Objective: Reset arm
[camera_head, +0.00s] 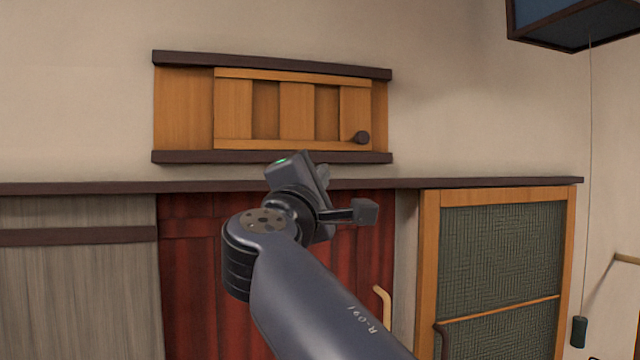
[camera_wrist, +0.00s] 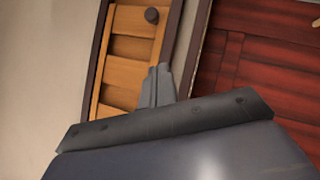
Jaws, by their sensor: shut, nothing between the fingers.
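My arm reaches up from the bottom of the head view, bent at the elbow. My gripper (camera_head: 322,176) is at its far end, in front of the wall between the wooden wall cabinet and the red door. In the wrist view my gripper (camera_wrist: 159,72) shows as grey fingers together, with nothing between them. It appears apart from the cabinet and the door, though the exact distance cannot be told.
A wooden wall cabinet (camera_head: 233,108) with a dark round knob (camera_head: 361,137) is above. A red door (camera_head: 188,280) with a pale handle (camera_head: 383,305) is behind my arm. A green-panelled door (camera_head: 500,250) stands right. A lamp (camera_head: 570,22) with a pull cord hangs top right.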

